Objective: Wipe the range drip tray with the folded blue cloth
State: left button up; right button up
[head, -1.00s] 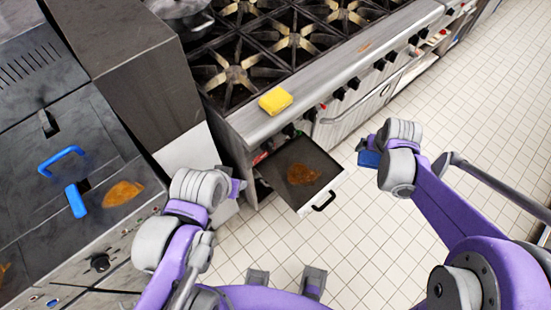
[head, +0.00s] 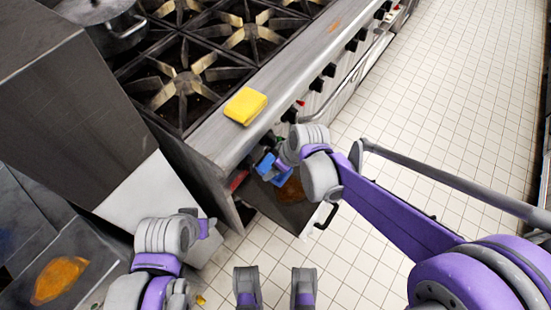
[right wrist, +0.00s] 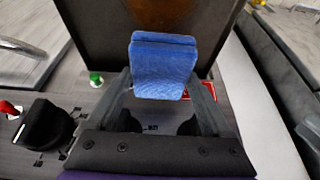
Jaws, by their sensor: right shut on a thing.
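The range drip tray (head: 299,217) is pulled out below the range front, with a black handle. A brown stain (head: 292,189) on it is partly hidden by my right arm. My right gripper (head: 279,167) is over the tray's inner left part, shut on the folded blue cloth (head: 267,168). In the right wrist view the cloth (right wrist: 165,65) sits between the fingers, in front of a dark panel that looks like the tray (right wrist: 95,35). I cannot tell whether the cloth touches it. My left gripper (head: 207,228) is left of the tray, its fingers too small to read.
A yellow sponge (head: 245,106) lies on the range's front ledge, above the tray. The range's knobs (head: 316,85) stick out along its front. A pot (head: 108,22) stands at the back left. Another brown stain (head: 60,280) marks the appliance at left. The tiled floor at right is clear.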

jog(key=shift+s+a+f+b, duration=0.1)
jog(key=shift+s+f+b, duration=0.15)
jog(key=shift+f+b, duration=1.7)
jog(key=shift+f, duration=0.95)
jog(key=shift+f+b, duration=0.7)
jog(key=shift+f, duration=0.3)
